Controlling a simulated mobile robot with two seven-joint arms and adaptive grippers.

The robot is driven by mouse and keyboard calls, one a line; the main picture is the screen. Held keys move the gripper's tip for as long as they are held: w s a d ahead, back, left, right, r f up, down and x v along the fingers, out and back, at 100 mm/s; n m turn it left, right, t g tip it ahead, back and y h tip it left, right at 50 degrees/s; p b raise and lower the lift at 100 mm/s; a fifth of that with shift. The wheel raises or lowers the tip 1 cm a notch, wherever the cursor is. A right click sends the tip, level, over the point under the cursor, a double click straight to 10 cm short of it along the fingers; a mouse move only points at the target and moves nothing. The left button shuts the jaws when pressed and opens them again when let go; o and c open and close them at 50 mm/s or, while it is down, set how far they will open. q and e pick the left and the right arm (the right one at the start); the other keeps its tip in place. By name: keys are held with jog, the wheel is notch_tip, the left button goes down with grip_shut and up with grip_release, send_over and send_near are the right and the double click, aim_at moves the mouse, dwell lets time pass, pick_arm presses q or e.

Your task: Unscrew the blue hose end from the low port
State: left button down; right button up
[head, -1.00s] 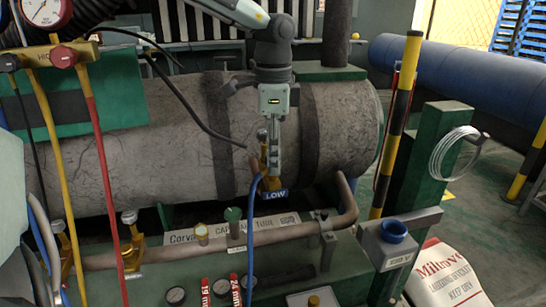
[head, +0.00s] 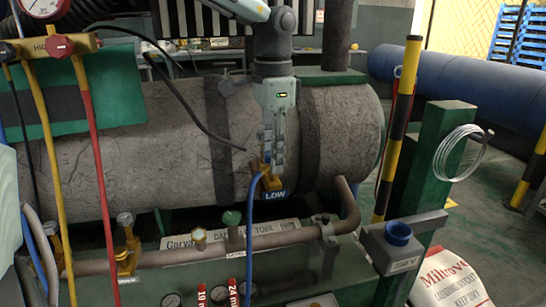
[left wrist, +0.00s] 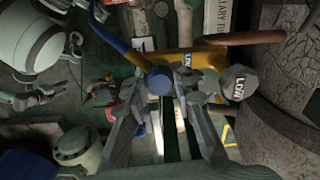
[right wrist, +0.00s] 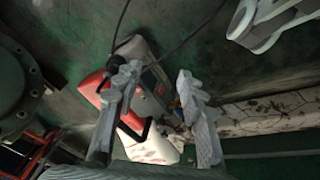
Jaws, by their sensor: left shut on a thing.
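The low port (head: 268,183) is a brass fitting above a blue LOW tag (head: 276,194), in front of the grey cylinder. The blue hose (head: 249,235) rises to it from below. My left gripper (head: 271,163) comes down from above at the port. In the left wrist view, the blue hose end (left wrist: 158,81) sits between the fingers of my left gripper (left wrist: 162,84), which is shut on it. The brass port (left wrist: 203,60) is just behind it. Whether the threads still engage is hidden. My right gripper (right wrist: 156,82) shows only in its wrist view, open and empty.
A grey LOW cap (left wrist: 237,85) is close to the left fingers. A red hose (head: 100,170) and a yellow hose (head: 55,180) hang at the left. A brown pipe (head: 290,238) runs below the port. A striped post (head: 398,130) stands at the right.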

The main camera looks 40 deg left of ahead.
pick_arm(q)
jog(key=c, duration=1.2)
grip_release()
